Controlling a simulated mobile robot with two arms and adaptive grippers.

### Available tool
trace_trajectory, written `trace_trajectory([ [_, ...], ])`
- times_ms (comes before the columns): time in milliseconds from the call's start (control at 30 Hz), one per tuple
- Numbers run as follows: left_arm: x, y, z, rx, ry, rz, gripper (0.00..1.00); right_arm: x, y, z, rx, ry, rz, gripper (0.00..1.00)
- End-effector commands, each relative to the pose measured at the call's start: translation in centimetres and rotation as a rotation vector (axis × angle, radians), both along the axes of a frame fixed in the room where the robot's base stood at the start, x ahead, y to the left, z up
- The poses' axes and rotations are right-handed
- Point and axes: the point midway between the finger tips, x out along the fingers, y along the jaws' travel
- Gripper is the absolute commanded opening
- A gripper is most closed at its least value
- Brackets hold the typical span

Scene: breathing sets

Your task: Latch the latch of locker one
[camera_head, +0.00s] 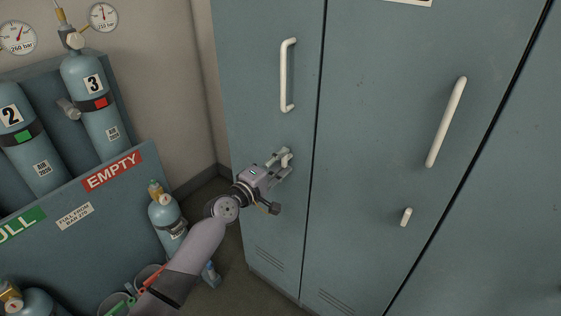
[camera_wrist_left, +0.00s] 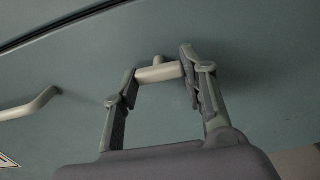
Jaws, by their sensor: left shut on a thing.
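The left locker door (camera_head: 265,110) is closed and has a white vertical handle (camera_head: 283,75). No number shows on it, so I cannot tell from the picture that it is locker one. My left gripper (camera_head: 284,158) is at this door, below the handle. In the left wrist view the two fingers (camera_wrist_left: 158,80) are on either end of a short pale latch (camera_wrist_left: 158,73), which lies crosswise between them on its small post. The gripper is shut on the latch. In the head view the fingers mostly hide it. My right gripper is not in view.
The locker door to the right (camera_head: 390,60) is closed, with a slanted white handle (camera_head: 446,122) and a small tilted latch (camera_head: 406,217). A rack of gas cylinders (camera_head: 50,240) stands at the left. A small cylinder (camera_head: 167,216) stands between rack and lockers, near my arm.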

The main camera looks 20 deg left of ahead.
Motion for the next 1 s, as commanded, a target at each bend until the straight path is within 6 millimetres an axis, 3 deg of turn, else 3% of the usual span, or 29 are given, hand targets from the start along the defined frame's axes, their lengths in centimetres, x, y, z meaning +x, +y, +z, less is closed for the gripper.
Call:
trace_trajectory([
  [633,0.01,0.05,-0.02,-0.052,0.018,0.001,0.12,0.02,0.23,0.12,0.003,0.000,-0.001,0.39],
  [667,0.01,0.05,-0.02,-0.052,0.018,0.001,0.41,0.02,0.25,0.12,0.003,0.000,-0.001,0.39],
  [1000,0.00,0.01,-0.02,-0.049,0.018,0.000,0.60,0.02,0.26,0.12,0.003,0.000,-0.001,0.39],
])
